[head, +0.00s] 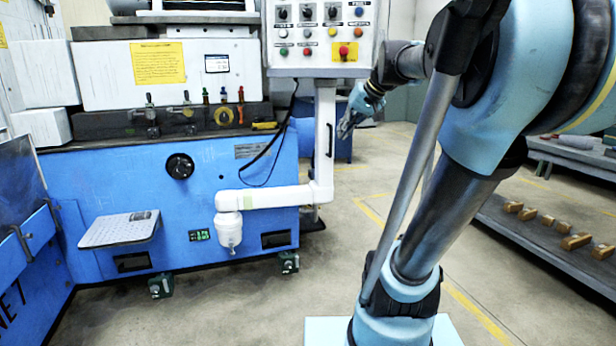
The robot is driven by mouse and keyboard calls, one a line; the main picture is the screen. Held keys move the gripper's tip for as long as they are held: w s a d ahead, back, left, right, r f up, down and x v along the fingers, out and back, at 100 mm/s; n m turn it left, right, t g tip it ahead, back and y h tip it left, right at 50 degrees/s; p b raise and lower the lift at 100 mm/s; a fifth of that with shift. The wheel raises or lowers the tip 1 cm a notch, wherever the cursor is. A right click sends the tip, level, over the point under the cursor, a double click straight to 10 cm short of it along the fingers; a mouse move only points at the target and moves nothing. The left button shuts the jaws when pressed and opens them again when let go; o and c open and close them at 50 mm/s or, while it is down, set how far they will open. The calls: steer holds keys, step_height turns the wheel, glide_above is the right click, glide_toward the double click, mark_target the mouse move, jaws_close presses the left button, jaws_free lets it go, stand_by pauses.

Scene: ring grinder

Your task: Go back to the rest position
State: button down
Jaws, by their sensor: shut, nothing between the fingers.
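My gripper (347,126) shows small in the head view, right of the control panel post. Its fingers are shut and empty, angled down and to the left. It is in the air, apart from the blue grinder. My arm folds up and across the right side of the picture, with its upper part close to the camera. The middle of the arm, near the top right, hides part of the room behind it.
The blue ring grinder (130,215) fills the left. A grey shelf (525,238) with several brass-coloured blocks stands at the right. The floor (370,160) between them is clear.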

steer(key=s+d+f+g+h, duration=0.1)
steer(key=s+d+f, duration=0.3)
steer(key=s+f, duration=0.7)
steer(key=s+d+f+m+g+h, duration=0.1)
steer(key=s+d+f+g+h, duration=0.1)
steer(key=s+f, duration=0.9)
step_height(320, 180, down, 8)
steer(key=shift+s+d+r+g+h, duration=0.35)
steer(key=shift+d+h, duration=0.5)
steer(key=shift+h, duration=0.35)
steer(key=shift+f, duration=0.1)
